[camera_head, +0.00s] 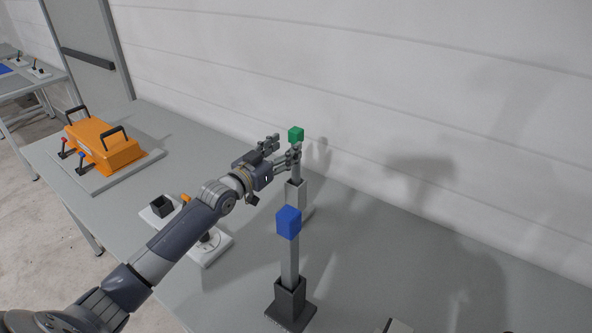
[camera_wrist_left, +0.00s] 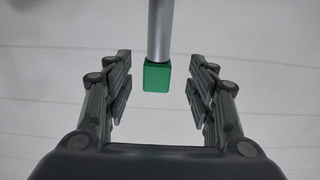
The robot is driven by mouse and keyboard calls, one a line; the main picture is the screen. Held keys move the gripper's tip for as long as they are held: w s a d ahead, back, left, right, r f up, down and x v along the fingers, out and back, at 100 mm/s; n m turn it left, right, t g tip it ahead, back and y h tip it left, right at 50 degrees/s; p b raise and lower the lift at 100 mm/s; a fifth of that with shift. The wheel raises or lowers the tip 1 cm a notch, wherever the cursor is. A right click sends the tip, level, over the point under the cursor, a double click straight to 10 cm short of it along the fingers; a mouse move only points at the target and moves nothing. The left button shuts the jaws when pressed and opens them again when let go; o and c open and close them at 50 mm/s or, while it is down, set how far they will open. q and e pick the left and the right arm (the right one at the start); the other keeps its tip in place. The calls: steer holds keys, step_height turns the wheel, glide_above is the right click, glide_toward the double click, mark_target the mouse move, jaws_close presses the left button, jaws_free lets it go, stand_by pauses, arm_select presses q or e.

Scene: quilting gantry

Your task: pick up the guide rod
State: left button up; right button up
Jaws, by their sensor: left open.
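An upright grey rod (camera_head: 297,171) with a green cube (camera_head: 296,134) on its end stands in a pale holder (camera_head: 295,192). A second grey rod (camera_head: 290,260) with a blue cube (camera_head: 288,222) on top stands nearer, in a dark holder (camera_head: 290,300). Which one is the guide rod I cannot tell. My left gripper (camera_head: 283,149) is open at the green-topped rod, near its upper end. In the left wrist view the green cube (camera_wrist_left: 157,77) and rod (camera_wrist_left: 160,30) appear centred between the open fingers, with gaps on both sides. My right gripper is not in view.
An orange case (camera_head: 106,143) with black handles sits on a grey board at the left. A white plate (camera_head: 213,248) with a black open box (camera_head: 160,206) lies under my left arm. A pale wall (camera_head: 400,80) runs behind the table. The table's right part is mostly clear.

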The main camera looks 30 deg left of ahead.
mark_target(292, 143)
arm_select(q)
steer(key=shift+w+d, duration=0.1)
steer(key=shift+w, duration=0.2)
steer(key=shift+w+d+r+p, duration=0.15)
steer(key=shift+w+r+p, duration=0.05)
steer(key=shift+w+p, duration=0.7)
steer(key=shift+w+d+f, duration=0.15)
steer(key=shift+w+d, duration=0.05)
steer(key=shift+w, duration=1.2)
steer(key=shift+w+f, duration=0.1)
steer(key=shift+w, duration=0.1)
steer(key=shift+s, duration=0.1)
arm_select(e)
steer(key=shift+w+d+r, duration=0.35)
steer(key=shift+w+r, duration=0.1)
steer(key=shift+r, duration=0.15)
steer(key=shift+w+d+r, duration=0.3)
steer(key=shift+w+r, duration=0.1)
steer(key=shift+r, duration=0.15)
arm_select(q)
jaws_close()
